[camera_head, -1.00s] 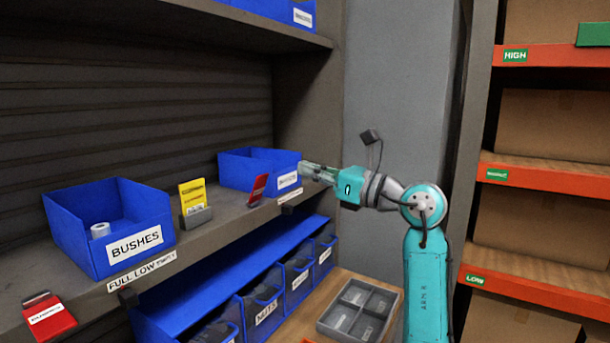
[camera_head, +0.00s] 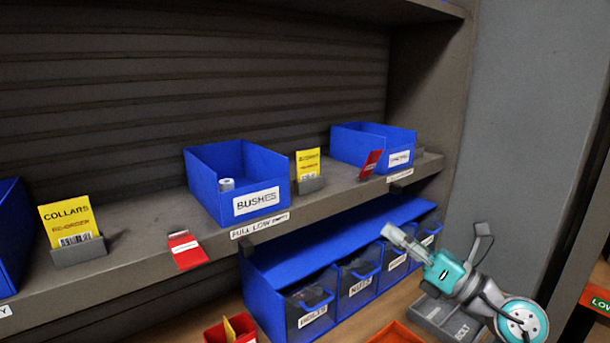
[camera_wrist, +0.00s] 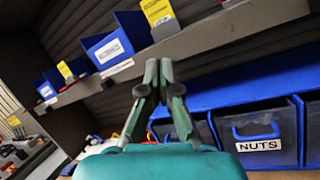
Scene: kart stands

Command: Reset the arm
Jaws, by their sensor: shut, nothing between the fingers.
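My gripper (camera_head: 393,232) is at the right in the head view, in front of the row of small blue bins below the shelf. In the wrist view my gripper (camera_wrist: 158,68) shows its two fingers together, with nothing between them. It is apart from the bins and the shelf. My arm reaches in from the lower right, and part of it is cut off by the frame edge.
The grey shelf (camera_head: 139,251) holds the BUSHES bin (camera_head: 215,201) with a roll inside, another blue bin (camera_head: 372,147) and yellow cards. A red card (camera_head: 187,250) hangs at its edge. Below are the NUTS bin (camera_head: 358,288), a grey tray (camera_head: 433,313) and a red box (camera_head: 215,333).

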